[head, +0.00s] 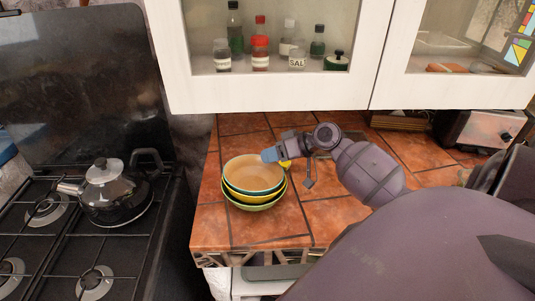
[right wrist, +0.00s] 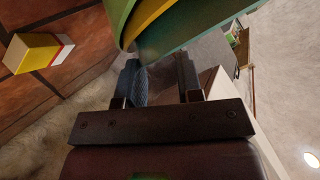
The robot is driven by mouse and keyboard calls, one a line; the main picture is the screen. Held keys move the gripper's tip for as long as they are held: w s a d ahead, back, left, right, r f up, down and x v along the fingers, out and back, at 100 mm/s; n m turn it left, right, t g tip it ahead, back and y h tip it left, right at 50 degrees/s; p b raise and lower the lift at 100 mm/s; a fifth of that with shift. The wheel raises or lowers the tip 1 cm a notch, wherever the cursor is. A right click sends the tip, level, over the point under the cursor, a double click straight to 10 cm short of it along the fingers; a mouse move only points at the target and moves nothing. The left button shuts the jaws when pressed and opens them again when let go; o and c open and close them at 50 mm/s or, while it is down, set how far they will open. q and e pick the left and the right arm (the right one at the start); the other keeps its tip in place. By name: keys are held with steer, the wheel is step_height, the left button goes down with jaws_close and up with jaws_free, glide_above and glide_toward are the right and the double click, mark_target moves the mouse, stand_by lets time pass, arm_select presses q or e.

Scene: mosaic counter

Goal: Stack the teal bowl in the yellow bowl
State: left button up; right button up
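The teal bowl (head: 252,173), peach inside, sits on top of a stack on the tiled counter. It rests in the yellow bowl (head: 236,193), whose rim shows just below it. In the right wrist view, the teal bowl (right wrist: 200,30) and yellow bowl (right wrist: 150,20) show nested at the top. My right gripper (head: 273,154) is at the stack's back right rim. In the right wrist view its two fingers (right wrist: 160,75) are apart, with nothing seen between them and the bowls just beyond the tips. My left gripper is not in view.
A green bowl (head: 252,207) is under the yellow one. A small yellow box (right wrist: 35,52) lies on the counter near my right gripper. A stove with a kettle (head: 112,191) stands left, a toaster (head: 477,129) back right. Wall cabinets (head: 270,93) hang above. Counter in front is clear.

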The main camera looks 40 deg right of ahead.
steer(key=v, duration=1)
steer(key=shift+d+r, duration=0.25)
steer(key=shift+r, duration=0.05)
steer(key=shift+s, duration=0.1)
